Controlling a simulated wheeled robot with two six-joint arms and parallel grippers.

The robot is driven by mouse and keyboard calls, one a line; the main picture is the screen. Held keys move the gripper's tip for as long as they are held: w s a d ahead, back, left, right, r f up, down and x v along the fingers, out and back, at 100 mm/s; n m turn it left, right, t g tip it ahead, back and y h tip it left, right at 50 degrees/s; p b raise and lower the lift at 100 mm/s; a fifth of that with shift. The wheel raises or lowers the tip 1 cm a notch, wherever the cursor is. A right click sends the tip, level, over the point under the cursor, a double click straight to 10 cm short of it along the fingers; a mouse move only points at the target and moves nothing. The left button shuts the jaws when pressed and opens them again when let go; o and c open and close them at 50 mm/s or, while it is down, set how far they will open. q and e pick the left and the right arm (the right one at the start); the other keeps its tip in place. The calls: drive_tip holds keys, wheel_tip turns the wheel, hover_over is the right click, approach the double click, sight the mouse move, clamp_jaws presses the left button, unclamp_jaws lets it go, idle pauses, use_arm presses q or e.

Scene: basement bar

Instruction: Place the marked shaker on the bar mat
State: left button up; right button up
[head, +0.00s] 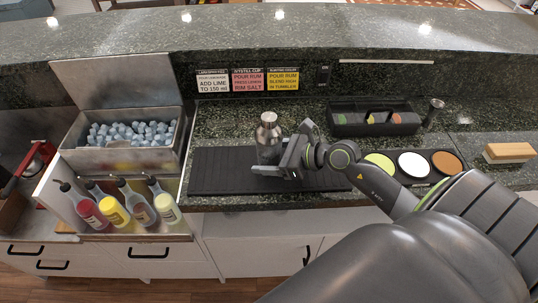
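A silver metal shaker (268,140) stands upright on the black bar mat (222,170), near the middle of the mat. I cannot make out a mark on it. My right gripper (277,152) reaches in from the right, low over the mat, with its palm just right of the shaker. Its fingers look spread: the near one lies in front of the shaker's base, and the far one is mostly hidden. I cannot tell whether either finger touches the shaker. My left gripper is not in view.
An ice bin (125,150) and several coloured bottles (115,205) are on the left. A black caddy (374,118) stands behind on the right, near three coloured discs (413,164) and a wooden-topped block (510,153). Three recipe cards (248,81) are on the back wall.

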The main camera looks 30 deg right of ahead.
drive_tip(key=shift+r, duration=0.3)
drive_tip(key=shift+s+d, duration=0.2)
drive_tip(key=shift+s, duration=0.05)
drive_tip(key=b+v, duration=0.1)
drive_tip(key=v, duration=0.6)
drive_tip(key=shift+s+d, duration=0.2)
drive_tip(key=shift+s, duration=0.1)
drive_tip(key=shift+v, duration=1.8)
drive_tip(key=shift+r, duration=0.1)
